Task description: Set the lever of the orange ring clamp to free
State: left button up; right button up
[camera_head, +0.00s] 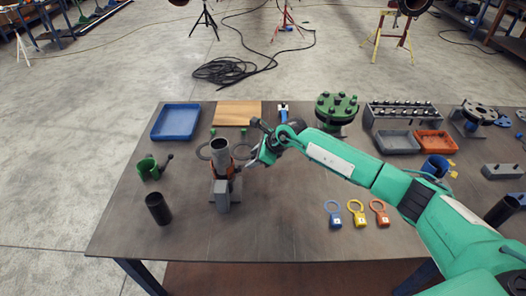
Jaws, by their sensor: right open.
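The orange ring clamp (231,173) sits around the lower part of an upright grey pipe (220,154) on the left half of the table. Only small orange parts of it show. I cannot make out its lever or how it is set. My right gripper (253,157) is open, just to the right of the pipe and close to the clamp. I cannot tell whether it touches the clamp. My left gripper is not in view.
A grey block (222,196) stands in front of the pipe. A green clamp (148,168) and a black cylinder (158,208) are to its left. A blue tray (176,121) lies behind. Blue, yellow and orange ring tags (357,212) lie right of centre. The front middle is clear.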

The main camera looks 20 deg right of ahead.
jog(key=b+v, duration=0.4)
jog(key=v, duration=0.9)
jog(key=shift+d+b, duration=0.15)
jog(key=shift+b, duration=0.2)
jog(key=shift+r, duration=0.15)
